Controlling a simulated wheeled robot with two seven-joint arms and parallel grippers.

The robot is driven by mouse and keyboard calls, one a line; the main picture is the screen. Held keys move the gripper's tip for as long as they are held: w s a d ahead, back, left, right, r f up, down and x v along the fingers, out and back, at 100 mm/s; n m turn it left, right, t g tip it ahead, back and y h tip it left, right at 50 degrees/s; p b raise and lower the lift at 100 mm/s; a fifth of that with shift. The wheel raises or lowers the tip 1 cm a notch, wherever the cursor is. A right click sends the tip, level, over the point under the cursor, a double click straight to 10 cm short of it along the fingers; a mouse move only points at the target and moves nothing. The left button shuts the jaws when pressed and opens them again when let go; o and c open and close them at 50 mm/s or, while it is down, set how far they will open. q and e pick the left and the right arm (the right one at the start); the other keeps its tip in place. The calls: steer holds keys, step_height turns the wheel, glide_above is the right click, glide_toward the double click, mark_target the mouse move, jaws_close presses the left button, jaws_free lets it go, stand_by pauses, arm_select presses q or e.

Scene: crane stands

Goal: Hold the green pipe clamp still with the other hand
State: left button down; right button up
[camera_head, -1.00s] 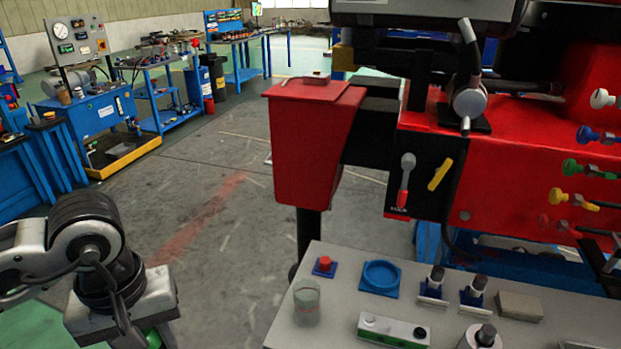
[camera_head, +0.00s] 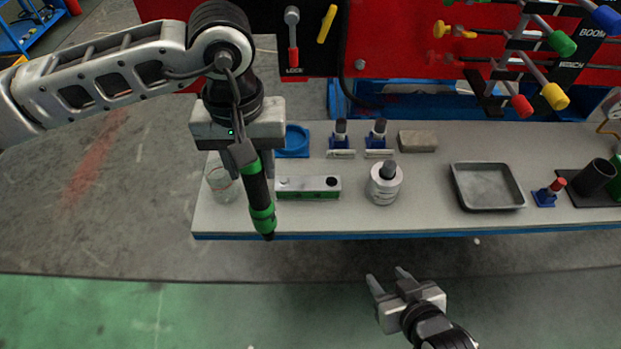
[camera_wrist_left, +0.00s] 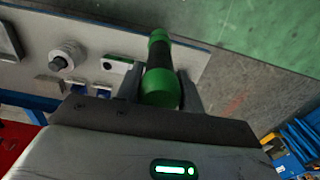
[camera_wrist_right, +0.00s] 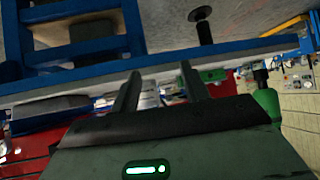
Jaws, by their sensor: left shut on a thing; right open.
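My left gripper (camera_head: 250,158) is shut on a green-and-black cylinder (camera_head: 262,205), held tilted with its lower end in front of the bench's front edge. The cylinder also shows between the fingers in the left wrist view (camera_wrist_left: 160,75). A green thing (camera_head: 616,172) is cut off at the right edge of the head view, by a black tube on a black base. I cannot tell which of these is the green pipe clamp. My right gripper (camera_head: 388,279) is open and empty, in front of the bench and apart from both.
On the grey bench (camera_head: 430,220) are a glass jar (camera_head: 222,183), a green-sided block (camera_head: 308,188), a grey-white round canister (camera_head: 384,184), a metal tray (camera_head: 487,186) and a small red-and-blue piece (camera_head: 549,192). Coloured levers hang above at right. The floor in front is clear.

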arm_select(q)
steer(key=a+f+b, duration=0.5)
steer(key=a, duration=0.5)
steer(key=shift+a+f, duration=0.2)
steer(key=shift+a, duration=0.15)
arm_select(e)
steer(key=shift+w+a+f, duration=0.1)
steer(key=shift+a+f, duration=0.1)
steer(key=shift+f, duration=0.4)
steer(key=shift+a+f, duration=0.15)
steer(key=shift+f, duration=0.4)
arm_select(q)
steer(key=shift+w, duration=0.1)
